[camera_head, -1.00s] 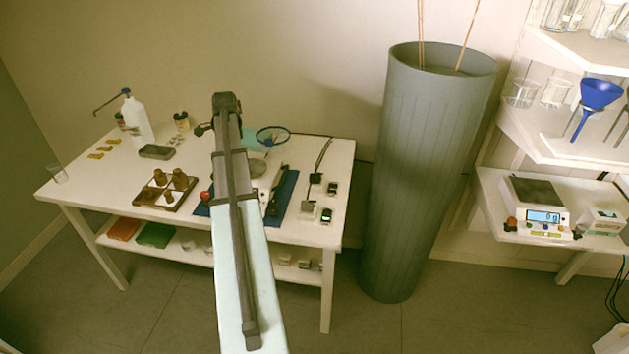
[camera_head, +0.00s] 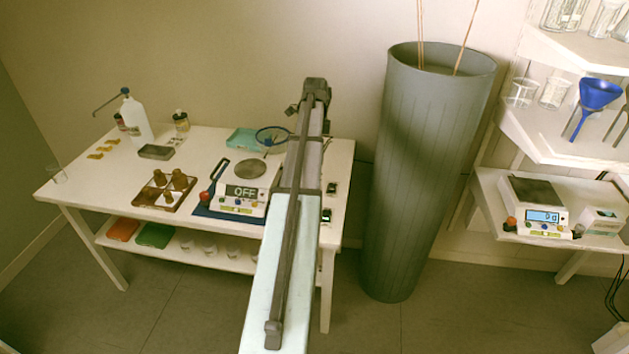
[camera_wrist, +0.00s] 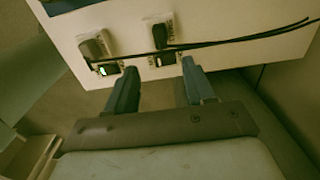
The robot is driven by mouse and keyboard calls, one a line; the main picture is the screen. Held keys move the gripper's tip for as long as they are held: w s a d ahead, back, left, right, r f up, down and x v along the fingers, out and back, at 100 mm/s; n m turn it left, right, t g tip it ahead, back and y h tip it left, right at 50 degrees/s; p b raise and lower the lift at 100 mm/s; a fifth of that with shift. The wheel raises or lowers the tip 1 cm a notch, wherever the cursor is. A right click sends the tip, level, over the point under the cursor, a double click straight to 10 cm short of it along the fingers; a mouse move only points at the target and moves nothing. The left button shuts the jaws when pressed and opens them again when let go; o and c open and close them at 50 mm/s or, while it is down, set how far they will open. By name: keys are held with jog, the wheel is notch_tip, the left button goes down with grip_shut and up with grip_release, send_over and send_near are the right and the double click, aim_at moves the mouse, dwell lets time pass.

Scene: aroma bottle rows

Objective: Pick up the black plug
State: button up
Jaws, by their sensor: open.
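In the wrist view, two dark plugs sit on pale socket units near the table's edge: one black plug on the left (camera_wrist: 92,47) and another on the right (camera_wrist: 162,36). Black cables run from them toward the right. My gripper (camera_wrist: 159,66) is open and empty, its two fingers apart and pointing toward the sockets. The right plug lies beyond the gap between the fingers; the left one lies outside it.
In the head view, a scale reading OFF (camera_head: 242,193) and a brown tray with weights (camera_head: 150,195) stand left of my arm on the white table (camera_head: 110,185). A tall grey cylinder (camera_head: 425,180) stands right of the table.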

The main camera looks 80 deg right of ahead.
jog(key=shift+w+f, duration=0.15)
jog(key=shift+f, duration=5.7)
jog(key=shift+c, duration=0.3)
grip_shut()
jog(key=shift+r, duration=0.15)
notch_tip(320, 180, up, 10)
